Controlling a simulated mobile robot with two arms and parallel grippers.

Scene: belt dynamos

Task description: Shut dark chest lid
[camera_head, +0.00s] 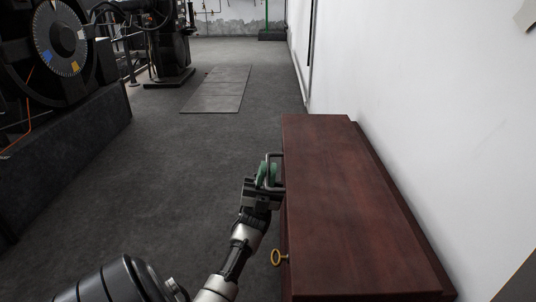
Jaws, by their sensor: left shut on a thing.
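The dark chest (405,222) is reddish-brown wood and stands along the white wall on the right. Its lid (345,205) lies flat or nearly flat over the body. I cannot tell from this angle whether a thin gap is left along its front edge. A dark metal handle (276,156) sticks out from the left side of the chest. My left gripper (268,178), with green finger pads, is shut on this handle. A brass key (278,257) shows on the same side, nearer to me. My right gripper is out of view.
The grey floor left of the chest is clear. A machine with a large dial (60,38) stands on a dark base (70,130) at the left. Another machine (170,45) stands farther back, near flat floor plates (215,88). The white wall (430,85) borders the chest closely.

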